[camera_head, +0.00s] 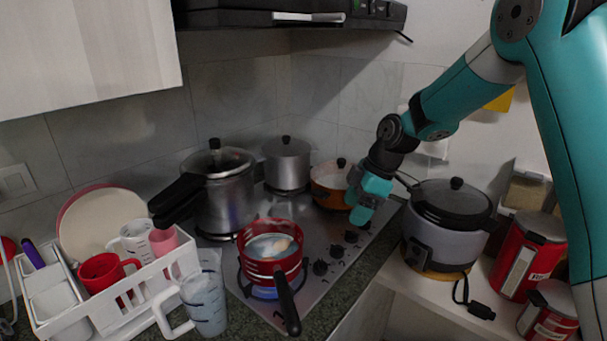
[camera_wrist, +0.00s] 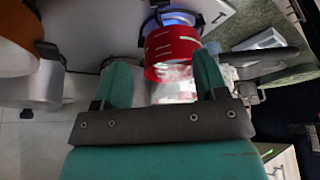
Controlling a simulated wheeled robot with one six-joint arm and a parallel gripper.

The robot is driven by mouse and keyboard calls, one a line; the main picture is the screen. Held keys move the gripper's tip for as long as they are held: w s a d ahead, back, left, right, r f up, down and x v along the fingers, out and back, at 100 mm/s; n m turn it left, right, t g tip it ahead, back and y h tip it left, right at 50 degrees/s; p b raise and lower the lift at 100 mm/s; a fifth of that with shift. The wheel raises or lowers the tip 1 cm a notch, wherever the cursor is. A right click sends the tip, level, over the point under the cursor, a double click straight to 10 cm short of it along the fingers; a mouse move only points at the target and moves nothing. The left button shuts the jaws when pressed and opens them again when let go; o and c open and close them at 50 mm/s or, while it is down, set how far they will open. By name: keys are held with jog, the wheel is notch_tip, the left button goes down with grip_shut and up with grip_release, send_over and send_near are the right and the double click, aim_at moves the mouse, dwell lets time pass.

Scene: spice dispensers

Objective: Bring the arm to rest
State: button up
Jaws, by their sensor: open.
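My gripper (camera_head: 364,207) is at the end of my teal arm, over the right side of the stove. In the wrist view its two teal fingers (camera_wrist: 164,88) stand apart with nothing held between them. A red pot (camera_head: 269,254) with a black handle sits on a front burner with a blue flame under it, and something pale lies in its liquid. The red pot also shows in the wrist view (camera_wrist: 170,50), beyond the fingers and apart from them.
An orange pot (camera_head: 330,184) stands close behind my gripper. A pressure cooker (camera_head: 224,195) and a silver pot (camera_head: 287,164) stand at the back. A rice cooker (camera_head: 444,232) and red canisters (camera_head: 527,262) are right. A dish rack (camera_head: 110,297) and a pitcher (camera_head: 205,306) are left.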

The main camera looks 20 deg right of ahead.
jog(key=s+a+r+m, duration=0.2)
jog(key=s+a+r, duration=0.3)
jog(key=s, duration=0.2)
jog(key=s+a+r+m, duration=0.2)
jog(key=s+a+r, duration=0.2)
jog(key=s, duration=0.3)
jog(key=s+a+r+m+g, duration=0.1)
jog(key=s+m, duration=0.3)
jog(key=s, duration=1.1)
jog(key=shift+s+a+r, duration=0.15)
jog(key=shift+a+r, duration=0.2)
jog(key=shift+a, duration=0.25)
